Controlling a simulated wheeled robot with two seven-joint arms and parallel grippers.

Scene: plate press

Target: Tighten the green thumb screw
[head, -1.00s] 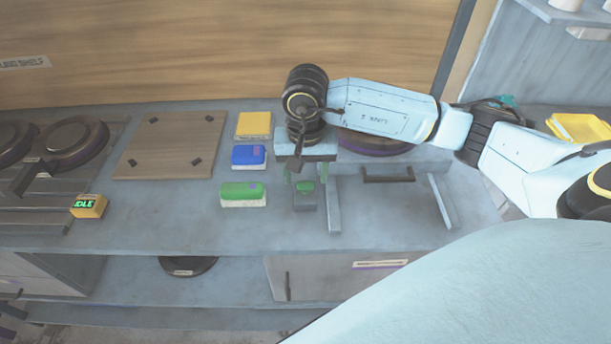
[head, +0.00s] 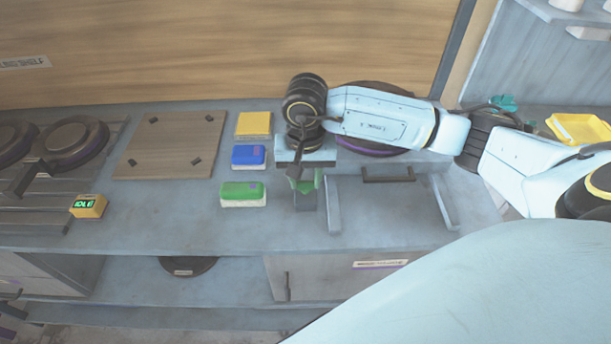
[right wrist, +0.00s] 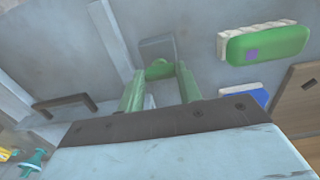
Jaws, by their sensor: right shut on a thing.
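The green thumb screw (right wrist: 158,70) sits on a small grey block (right wrist: 156,47) in the right wrist view. In the head view the block (head: 305,201) stands at the left side of the grey frame, and the screw is largely hidden by the gripper. My right gripper (head: 305,183) points down over the block. Its two green fingers stand on either side of the screw in the right wrist view (right wrist: 159,82), shut on it. My left gripper is not in view.
Left of the block lie a green brush-like block (head: 243,194), a blue one (head: 249,157) and a yellow one (head: 254,125). The grey frame (head: 333,205) with a dark handle (head: 388,175) is to the right. A box (head: 89,206) reads IDLE. The counter front is clear.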

